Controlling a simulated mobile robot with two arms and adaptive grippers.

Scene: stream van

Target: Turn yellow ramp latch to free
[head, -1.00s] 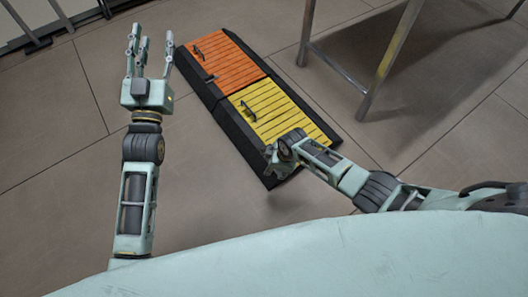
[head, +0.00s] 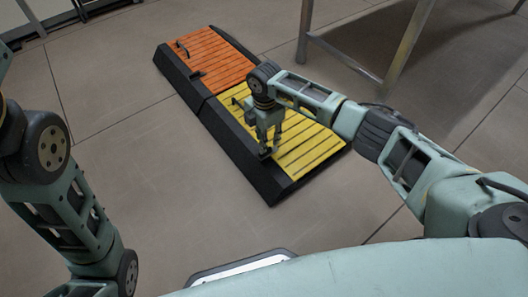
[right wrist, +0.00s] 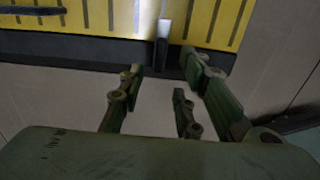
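The yellow ramp (head: 305,145) lies on the floor, with slatted yellow panels and black sloped edges. In the right wrist view its yellow face (right wrist: 210,18) fills the top. A small upright latch (right wrist: 163,30), pale above and dark below, stands at the yellow panel's near edge. My right gripper (head: 269,148) points down over the ramp's near left border. In the right wrist view my right gripper (right wrist: 165,75) has its fingers spread and empty, with the latch just beyond the fingertips. Contact cannot be told. My left arm shows at the left, but its gripper is out of frame.
An orange ramp section (head: 205,58) adjoins the yellow one at the far left. A metal-legged table (head: 400,50) stands at the upper right. A pale dark-rimmed panel (head: 240,268) shows at the bottom. The floor (head: 150,170) left of the ramp is clear.

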